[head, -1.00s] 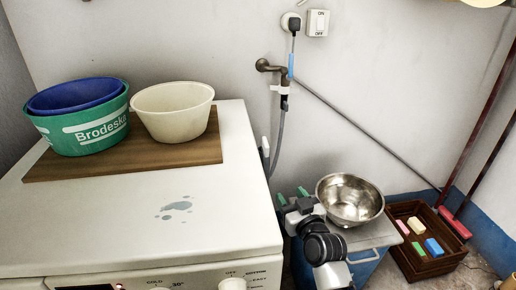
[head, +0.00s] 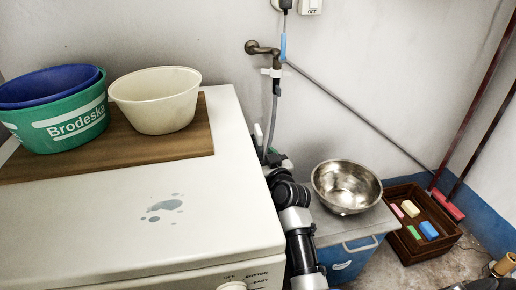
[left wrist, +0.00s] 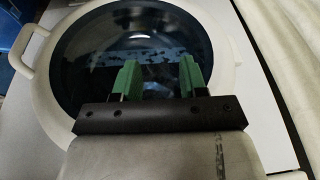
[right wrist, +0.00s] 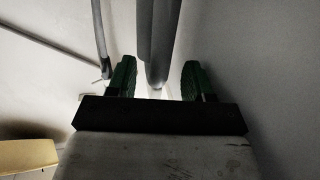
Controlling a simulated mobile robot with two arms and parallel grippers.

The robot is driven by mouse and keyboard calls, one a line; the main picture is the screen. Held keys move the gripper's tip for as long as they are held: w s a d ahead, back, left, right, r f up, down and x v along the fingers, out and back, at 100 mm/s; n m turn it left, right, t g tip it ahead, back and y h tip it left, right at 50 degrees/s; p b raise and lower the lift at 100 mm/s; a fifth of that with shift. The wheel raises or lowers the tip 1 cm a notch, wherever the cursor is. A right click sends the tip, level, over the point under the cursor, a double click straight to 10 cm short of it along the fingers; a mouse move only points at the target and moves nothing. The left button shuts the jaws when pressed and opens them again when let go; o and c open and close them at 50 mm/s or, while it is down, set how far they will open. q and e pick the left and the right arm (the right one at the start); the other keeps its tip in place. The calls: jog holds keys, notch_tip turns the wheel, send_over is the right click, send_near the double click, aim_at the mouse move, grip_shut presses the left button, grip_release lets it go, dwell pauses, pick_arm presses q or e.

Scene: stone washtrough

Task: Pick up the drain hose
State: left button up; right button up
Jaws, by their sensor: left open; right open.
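A thick grey hose, which looks like the drain hose, hangs between the open fingers of my right gripper in the right wrist view (right wrist: 158,50). Its lower end shows just beyond the fingers, with a gap on both sides. In the head view, my right gripper (head: 281,161) is at the right rear side of the white washing machine (head: 85,235), partly hidden behind my own arm. A grey hose (head: 273,110) runs down from the tap there; I cannot tell how the hoses join. My left gripper (left wrist: 158,78) is open and empty before the machine's round door (left wrist: 145,45).
A wooden board (head: 150,152) with a cream tub (head: 155,100) and nested green and blue basins (head: 60,130) lies on the machine. A metal bowl (head: 345,185) stands on a blue box (head: 358,262). A wooden crate (head: 455,238) with soaps is at right.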

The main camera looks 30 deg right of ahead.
jog(key=shift+w, duration=1)
pick_arm(q)
jog(key=shift+w+d+t, duration=0.25)
jog(key=shift+w+t, duration=0.25)
jog(key=shift+w, duration=0.2)
pick_arm(e)
grip_shut()
